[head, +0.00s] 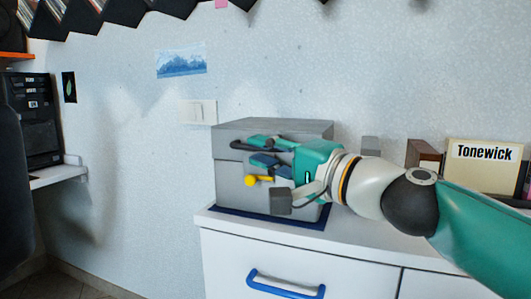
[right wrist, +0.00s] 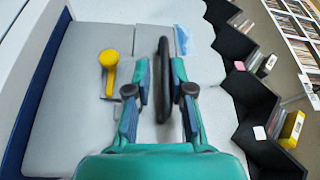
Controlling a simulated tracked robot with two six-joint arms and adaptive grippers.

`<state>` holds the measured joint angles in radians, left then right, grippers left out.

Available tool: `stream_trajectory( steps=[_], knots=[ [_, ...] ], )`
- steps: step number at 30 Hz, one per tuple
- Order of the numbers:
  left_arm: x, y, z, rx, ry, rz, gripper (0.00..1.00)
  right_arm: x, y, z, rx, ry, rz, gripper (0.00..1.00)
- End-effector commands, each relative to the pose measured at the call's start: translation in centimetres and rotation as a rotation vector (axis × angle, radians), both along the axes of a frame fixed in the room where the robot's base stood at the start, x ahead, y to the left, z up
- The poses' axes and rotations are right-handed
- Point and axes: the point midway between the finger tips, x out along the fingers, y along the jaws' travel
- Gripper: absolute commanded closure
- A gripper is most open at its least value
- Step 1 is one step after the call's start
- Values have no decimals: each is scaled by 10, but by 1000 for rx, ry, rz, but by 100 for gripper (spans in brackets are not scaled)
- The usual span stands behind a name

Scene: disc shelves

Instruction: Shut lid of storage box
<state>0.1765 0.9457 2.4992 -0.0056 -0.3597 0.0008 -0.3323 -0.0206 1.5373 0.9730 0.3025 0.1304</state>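The grey storage box (head: 233,188) stands against the wall on a dark blue mat (head: 245,217). Its lid (head: 285,127) lies down over the top, and I see no clear gap at the seam, though my arm hides much of the front. A black handle (right wrist: 163,60) is on the lid's front, and a yellow knob (right wrist: 108,60) is below it; the knob also shows in the head view (head: 251,181). My right gripper (right wrist: 160,82) is at the box front, its fingers open on either side of the handle. Contact with the handle is unclear. My left gripper is out of view.
The box and mat are on a white cabinet (head: 225,240) with a blue drawer handle (head: 286,288). A "Tonewick" sign (head: 483,165) stands to the right. Black zigzag disc shelves (head: 125,10) hang above.

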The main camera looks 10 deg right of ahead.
Motion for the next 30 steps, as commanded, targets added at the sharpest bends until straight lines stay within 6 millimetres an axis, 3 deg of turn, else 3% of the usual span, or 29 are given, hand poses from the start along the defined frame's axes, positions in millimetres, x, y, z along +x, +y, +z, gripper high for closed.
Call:
stream_trajectory(
  steps=[5, 21, 30],
  knots=[
    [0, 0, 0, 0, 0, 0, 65, -12, -8, -1, 1, -1, -1, 79],
    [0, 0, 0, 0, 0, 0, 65, -90, -61, -10, 0, -1, -3, 79],
    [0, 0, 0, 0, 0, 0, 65, -100, -66, -11, -1, 1, 0, 79]
  ],
)
